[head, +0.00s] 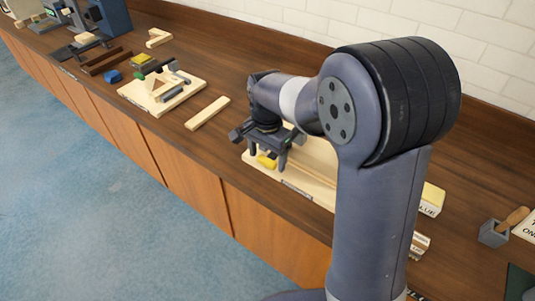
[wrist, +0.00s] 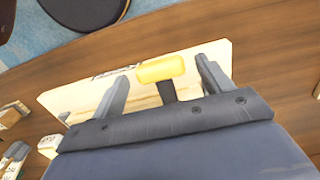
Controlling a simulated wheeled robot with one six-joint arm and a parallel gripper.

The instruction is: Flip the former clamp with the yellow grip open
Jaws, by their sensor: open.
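The former clamp's yellow grip (head: 266,162) shows under my gripper in the head view, near the counter's front edge. In the wrist view the yellow grip (wrist: 161,69) lies between my two fingers, on a short dark lever (wrist: 167,91). My gripper (head: 268,150) is open above the clamp, with a finger to each side of the grip; its fingers also show in the wrist view (wrist: 160,88). I cannot tell whether either finger touches the grip. The clamp sits on a pale wooden board (head: 318,152). My gripper and arm hide the rest of the clamp.
A loose wooden strip (head: 207,113) lies left of the board. Farther left is another board (head: 135,99) with wooden pieces and dark clamps. A glue box (head: 432,199) and a grey holder (head: 493,233) stand to the right. Bare counter lies behind the strip.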

